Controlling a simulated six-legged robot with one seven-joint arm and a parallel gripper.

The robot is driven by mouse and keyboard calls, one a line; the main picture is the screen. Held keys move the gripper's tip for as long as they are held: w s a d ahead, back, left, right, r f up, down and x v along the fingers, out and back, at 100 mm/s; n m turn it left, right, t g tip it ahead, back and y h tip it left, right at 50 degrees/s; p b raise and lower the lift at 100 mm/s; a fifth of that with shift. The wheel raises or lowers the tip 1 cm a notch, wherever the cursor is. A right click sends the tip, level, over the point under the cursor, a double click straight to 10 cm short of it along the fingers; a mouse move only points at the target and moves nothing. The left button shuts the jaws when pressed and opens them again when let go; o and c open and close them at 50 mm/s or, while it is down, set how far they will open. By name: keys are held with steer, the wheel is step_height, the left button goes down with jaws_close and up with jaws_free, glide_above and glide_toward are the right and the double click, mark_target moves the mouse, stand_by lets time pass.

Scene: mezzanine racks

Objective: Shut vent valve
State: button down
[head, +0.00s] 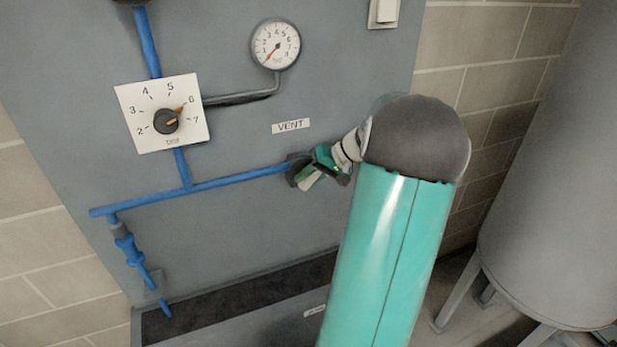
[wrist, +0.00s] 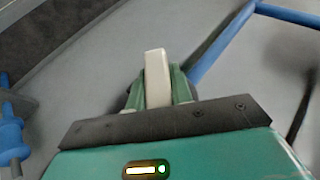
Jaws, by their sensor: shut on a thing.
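The VENT label (head: 290,126) is on the grey panel above the right end of a blue pipe. The vent valve's dark body (head: 296,167) shows at that pipe end, partly covered by my gripper (head: 322,168). My gripper is shut on the valve's cream handle (head: 309,179). In the wrist view the cream handle (wrist: 157,72) stands between the green fingers of my gripper (wrist: 158,88). The handle points down-left from the valve in the head view, at an angle to the pipe. The valve body is mostly hidden in the wrist view.
A dial plate (head: 144,135) has its orange pointer near 6. A round gauge (head: 275,45) has its red needle at the low end. A blue fitting (head: 130,248) hangs at lower left. A large grey tank (head: 555,190) stands on legs at the right.

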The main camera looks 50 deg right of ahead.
steer(key=m+t+y, duration=0.1)
steer(key=t+y, duration=0.1)
steer(key=y, duration=0.1)
steer(key=shift+t, duration=0.4)
steer(key=m+t+y, duration=0.1)
steer(key=t+y, duration=0.2)
steer(key=shift+m, duration=0.3)
steer(key=c, duration=1.2)
jaws_free()
steer(key=shift+a+r, duration=0.1)
steer(key=shift+c, duration=0.2)
steer(key=v, duration=1.4)
steer(key=shift+f, duration=0.3)
